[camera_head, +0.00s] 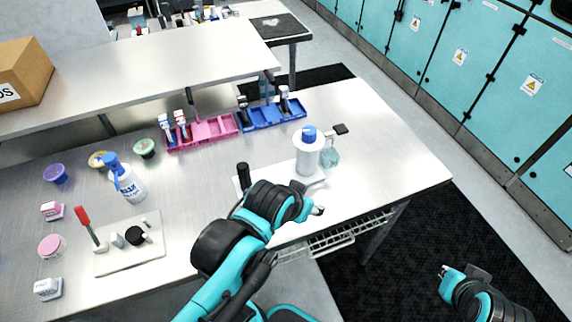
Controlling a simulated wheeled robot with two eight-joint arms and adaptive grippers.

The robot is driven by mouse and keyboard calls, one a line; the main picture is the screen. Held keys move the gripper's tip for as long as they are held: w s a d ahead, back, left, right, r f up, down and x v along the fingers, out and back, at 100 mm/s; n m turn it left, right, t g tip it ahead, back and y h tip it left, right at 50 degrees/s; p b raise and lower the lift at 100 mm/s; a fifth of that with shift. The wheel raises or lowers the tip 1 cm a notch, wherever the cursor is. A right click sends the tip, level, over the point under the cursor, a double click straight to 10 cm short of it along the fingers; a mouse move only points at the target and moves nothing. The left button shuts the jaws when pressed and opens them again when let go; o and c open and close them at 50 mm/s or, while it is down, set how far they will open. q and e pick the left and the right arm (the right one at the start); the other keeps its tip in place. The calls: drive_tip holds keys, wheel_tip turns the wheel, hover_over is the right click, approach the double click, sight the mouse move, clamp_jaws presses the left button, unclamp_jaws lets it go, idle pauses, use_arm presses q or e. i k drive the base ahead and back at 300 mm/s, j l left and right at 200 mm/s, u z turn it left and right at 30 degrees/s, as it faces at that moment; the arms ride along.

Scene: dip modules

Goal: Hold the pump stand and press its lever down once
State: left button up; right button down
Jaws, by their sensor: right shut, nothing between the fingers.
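A white stand with a blue-capped white cylinder (308,162) is on the right part of the bench, on a pale base with a black upright knob (243,176). I take this for the pump stand; its lever is not clear. My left arm covers the front of its base. My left gripper (317,210) is by the base's front edge, mostly hidden by its wrist; whether it touches is unclear. My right gripper (446,271) is shut and empty over the dark floor mat at lower right, away from the bench.
A pale plate (128,262) with a red-handled stick (88,224) stands at left. Pink (208,132) and blue (268,117) trays lie behind. A blue-topped bottle (128,180) and several small pots are at left. A greenish clear block (330,157) adjoins the cylinder.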

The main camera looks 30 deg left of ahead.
sight(338, 130)
drive_tip(key=i+l, duration=0.3)
drive_tip(key=u, duration=0.45)
drive_tip(key=i+l+u, duration=0.1)
drive_tip(key=u, duration=0.3)
drive_tip(key=l+u, duration=0.15)
drive_tip(key=u, duration=0.3)
drive_tip(key=l+u, duration=0.15)
drive_tip(key=u, duration=0.3)
drive_tip(key=i, duration=0.05)
